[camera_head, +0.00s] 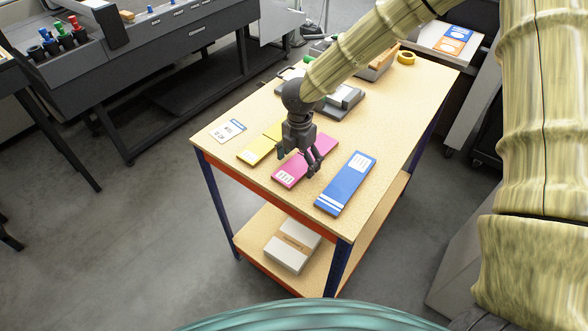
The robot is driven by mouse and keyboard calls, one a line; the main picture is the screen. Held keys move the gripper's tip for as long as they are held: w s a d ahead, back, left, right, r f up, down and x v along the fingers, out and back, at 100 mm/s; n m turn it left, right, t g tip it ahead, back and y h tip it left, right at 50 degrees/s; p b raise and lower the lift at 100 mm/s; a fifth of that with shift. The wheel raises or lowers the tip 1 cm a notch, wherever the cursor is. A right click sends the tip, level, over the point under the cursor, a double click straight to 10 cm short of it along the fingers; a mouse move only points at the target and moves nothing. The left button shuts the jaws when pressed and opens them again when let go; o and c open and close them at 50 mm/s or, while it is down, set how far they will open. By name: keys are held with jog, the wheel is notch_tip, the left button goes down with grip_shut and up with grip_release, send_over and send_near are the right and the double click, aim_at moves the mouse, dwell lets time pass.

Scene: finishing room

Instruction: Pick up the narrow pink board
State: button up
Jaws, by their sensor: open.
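The pink board (290,174) lies flat on the wooden-topped table (397,95), between a yellow board and a blue board. My gripper (298,168) points down over the pink board with its fingers apart, and it hides part of the board's middle. Nothing shows between the fingers. I cannot tell from this view how far the fingertips are above the board or whether they touch it.
The yellow board (254,150) lies just left of the pink one, and the blue board (346,183) lies to the right. A white card (228,130) is at the left edge. A box (293,246) sits on the lower shelf.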

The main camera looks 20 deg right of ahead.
aim_at(300, 165)
jog(key=shift+s+d+r, duration=0.15)
jog(key=shift+s+r, duration=0.1)
jog(key=c, duration=0.7)
jog(key=shift+w+f, duration=0.1)
jog(key=c, duration=0.4)
jog(key=shift+w+r+b, duration=0.1)
jog(key=shift+r+b, duration=0.4)
jog(key=shift+r, duration=0.25)
jog(key=shift+s+r+b, duration=0.3)
jog(key=shift+r+b, duration=0.2)
jog(key=shift+r, duration=0.45)
jog(key=s+d+b, duration=0.1)
jog(key=s, duration=0.4)
jog(key=s+d+r+b, duration=0.1)
jog(key=s, duration=0.4)
jog(key=s+d+b, duration=0.1)
jog(key=s+b, duration=0.1)
jog(key=s, duration=0.3)
jog(key=shift+d+r, duration=0.25)
jog(key=shift+r, duration=0.05)
